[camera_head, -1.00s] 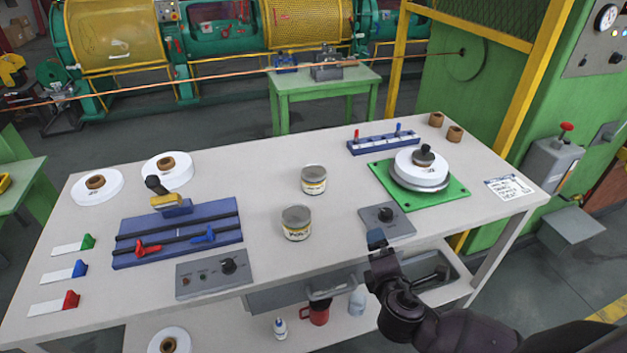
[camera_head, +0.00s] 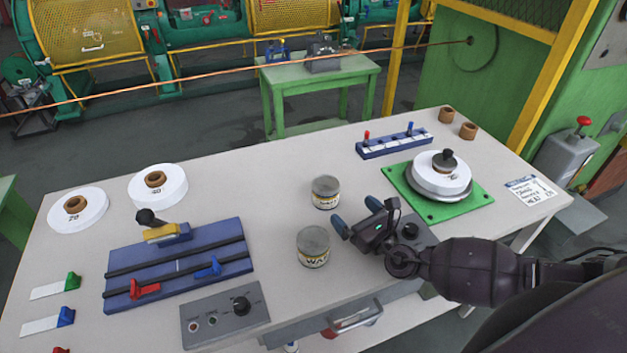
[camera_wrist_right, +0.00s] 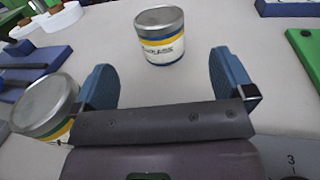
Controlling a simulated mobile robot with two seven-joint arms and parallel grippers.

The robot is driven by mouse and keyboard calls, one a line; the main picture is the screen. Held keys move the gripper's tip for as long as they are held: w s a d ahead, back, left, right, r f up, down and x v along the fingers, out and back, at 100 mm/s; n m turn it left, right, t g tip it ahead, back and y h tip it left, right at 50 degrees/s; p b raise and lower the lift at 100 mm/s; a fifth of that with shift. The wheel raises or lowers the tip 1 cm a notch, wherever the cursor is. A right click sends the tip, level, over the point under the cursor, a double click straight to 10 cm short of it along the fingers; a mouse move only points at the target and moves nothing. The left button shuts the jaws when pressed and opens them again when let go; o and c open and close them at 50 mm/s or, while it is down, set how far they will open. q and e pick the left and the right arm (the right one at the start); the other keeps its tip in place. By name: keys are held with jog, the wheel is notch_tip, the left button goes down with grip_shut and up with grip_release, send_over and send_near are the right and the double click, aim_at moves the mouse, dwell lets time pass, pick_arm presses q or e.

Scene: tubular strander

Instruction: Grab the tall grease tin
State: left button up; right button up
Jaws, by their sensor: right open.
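Two grey-lidded tins with white, yellow and blue labels stand upright on the workbench. The farther tin (camera_head: 325,192) shows in the right wrist view (camera_wrist_right: 160,36) ahead of the fingers, roughly centred between them; its label seems to read "grease". The nearer tin (camera_head: 313,247) has a label that looks like "WAX"; in the wrist view (camera_wrist_right: 45,105) it is left of the left finger. My right gripper (camera_head: 355,215) is open and empty, just right of both tins and apart from the farther one; its blue fingers also show in the wrist view (camera_wrist_right: 165,82). My left gripper is out of view.
The workbench (camera_head: 265,190) holds a blue clamp fixture (camera_head: 180,268) and white spools (camera_head: 158,186) at left. A grey control box (camera_head: 225,314) is at the front. A green plate (camera_head: 436,211) with a spool and a blue rack (camera_head: 394,143) are at right. Bench behind the tins is clear.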

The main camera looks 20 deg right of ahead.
aim_at(334, 193)
jog(key=shift+w+a, duration=0.1)
jog(key=shift+w, duration=0.25)
jog(key=shift+w+r, duration=0.1)
jog(key=shift+w, duration=0.25)
jog(key=w, duration=0.4)
jog(key=shift+a, duration=0.35)
jog(key=shift+w+a, duration=0.15)
jog(key=shift+w, duration=0.6)
jog(key=shift+w+a+p, duration=0.2)
jog(key=shift+w, duration=0.85)
jog(key=shift+w+a+p, duration=0.15)
jog(key=shift+w+a, duration=0.05)
jog(key=shift+w, duration=0.85)
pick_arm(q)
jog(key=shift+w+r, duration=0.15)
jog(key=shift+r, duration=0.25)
pick_arm(e)
jog(key=shift+c, duration=0.3)
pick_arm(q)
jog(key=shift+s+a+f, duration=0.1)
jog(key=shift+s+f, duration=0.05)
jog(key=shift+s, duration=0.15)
pick_arm(e)
jog(key=c, duration=1)
jog(key=shift+c, duration=0.2)
